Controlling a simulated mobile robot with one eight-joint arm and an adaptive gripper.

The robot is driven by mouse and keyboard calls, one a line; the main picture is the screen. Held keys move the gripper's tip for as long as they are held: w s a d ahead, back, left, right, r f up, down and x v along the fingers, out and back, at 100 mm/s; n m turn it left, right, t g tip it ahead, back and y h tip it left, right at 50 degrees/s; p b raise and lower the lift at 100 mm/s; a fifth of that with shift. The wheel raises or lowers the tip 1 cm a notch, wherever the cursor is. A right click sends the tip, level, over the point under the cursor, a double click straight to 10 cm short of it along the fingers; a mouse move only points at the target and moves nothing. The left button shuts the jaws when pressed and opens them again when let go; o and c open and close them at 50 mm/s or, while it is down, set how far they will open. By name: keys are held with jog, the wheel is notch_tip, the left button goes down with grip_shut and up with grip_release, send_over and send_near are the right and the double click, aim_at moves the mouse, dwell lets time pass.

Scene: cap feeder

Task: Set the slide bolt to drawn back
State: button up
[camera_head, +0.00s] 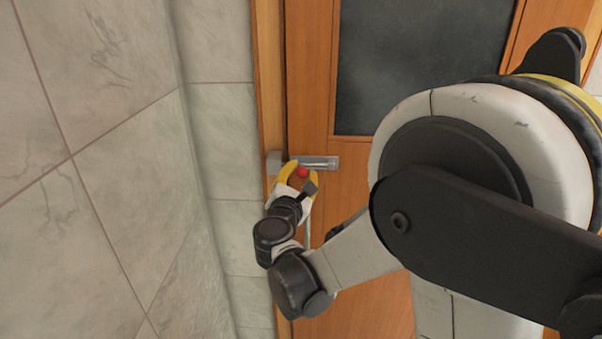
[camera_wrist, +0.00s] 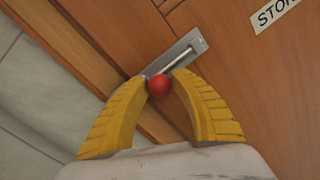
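The slide bolt (camera_head: 322,162) is a metal plate with a round rod, mounted on the wooden door near its left edge. It also shows in the wrist view (camera_wrist: 196,43), running diagonally. Its red ball knob (camera_head: 302,172) sits at the plate's left end, beside the door's edge; the knob is at the centre of the wrist view (camera_wrist: 159,86). My gripper (camera_head: 299,173) has its yellow fingers on either side of the knob. In the wrist view the fingertips (camera_wrist: 160,84) close in on the knob from both sides and appear to touch it.
A grey metal block (camera_head: 273,162) sits on the door frame left of the bolt. A tiled wall (camera_head: 100,170) stands close on the left. The door has a dark panel (camera_head: 420,60) above and a partly cut-off sign (camera_wrist: 274,14).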

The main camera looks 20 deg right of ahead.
grip_shut()
jog(key=shift+s+d, duration=0.3)
jog(key=shift+d, duration=0.65)
jog(key=shift+s+d, duration=0.3)
jog(key=shift+d, duration=0.6)
jog(key=shift+a, duration=0.1)
jog(key=o, duration=0.6)
grip_release()
jog(key=shift+d, duration=0.2)
jog(key=shift+a, duration=0.1)
jog(key=shift+s+a, duration=0.15)
jog(key=shift+s, duration=0.05)
send_near(318, 166)
jog(key=v, duration=0.5)
jog(key=shift+s, duration=0.2)
